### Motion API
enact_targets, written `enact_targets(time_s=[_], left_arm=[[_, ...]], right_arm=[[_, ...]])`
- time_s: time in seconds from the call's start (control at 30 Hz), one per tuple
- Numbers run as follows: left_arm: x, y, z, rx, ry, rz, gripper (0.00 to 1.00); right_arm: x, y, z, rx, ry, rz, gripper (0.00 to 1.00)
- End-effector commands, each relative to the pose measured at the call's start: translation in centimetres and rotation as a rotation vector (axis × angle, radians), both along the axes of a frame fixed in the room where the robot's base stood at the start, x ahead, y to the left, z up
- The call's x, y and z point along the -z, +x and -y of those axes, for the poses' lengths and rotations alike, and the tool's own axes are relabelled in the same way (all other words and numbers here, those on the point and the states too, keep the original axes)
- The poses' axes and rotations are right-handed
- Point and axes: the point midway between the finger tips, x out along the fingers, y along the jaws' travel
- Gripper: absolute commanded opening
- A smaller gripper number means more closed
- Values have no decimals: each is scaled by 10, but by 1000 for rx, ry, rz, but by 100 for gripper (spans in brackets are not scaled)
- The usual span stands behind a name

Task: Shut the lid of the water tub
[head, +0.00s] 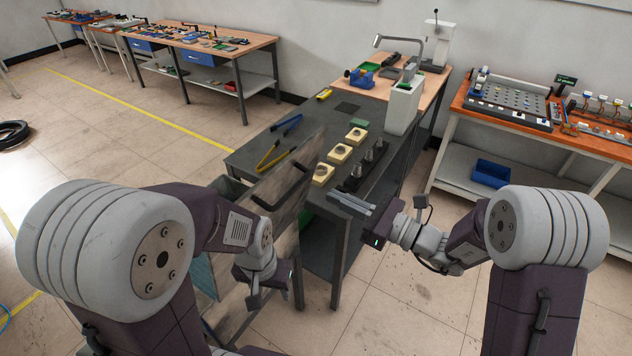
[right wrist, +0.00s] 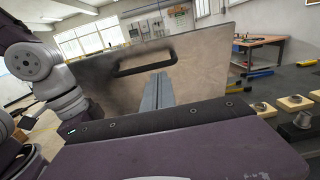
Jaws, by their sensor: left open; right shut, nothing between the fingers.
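The lid (head: 312,157) is a worn, light brown panel with a dark handle, standing steeply raised over the tub at the left end of the grey bench. It also fills the middle of the right wrist view (right wrist: 215,75), with its dark handle above the fingertips. The water tub (head: 203,275) is mostly hidden behind the lid and my left arm; a teal patch shows. My right gripper (head: 350,203) is shut and empty, its fingers pointing at the lid's face; contact cannot be told. My left gripper (head: 254,297) is open, low in front of the lid.
Open floor lies to the right, before the orange-topped table (head: 500,117).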

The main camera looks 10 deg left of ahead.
Motion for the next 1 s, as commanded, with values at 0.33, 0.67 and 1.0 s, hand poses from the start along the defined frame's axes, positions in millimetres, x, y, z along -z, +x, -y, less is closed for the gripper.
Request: enact_targets(time_s=[0.33,0.67,1.0], left_arm=[[-23,0,0,0,0,0,52],[-23,0,0,0,0,0,52],[-40,0,0,0,0,0,52]], right_arm=[[-5,19,-52,-1,0,0,0],[-3,22,-58,0,-1,1,0],[-17,26,-73,-2,-40,-10,0]])
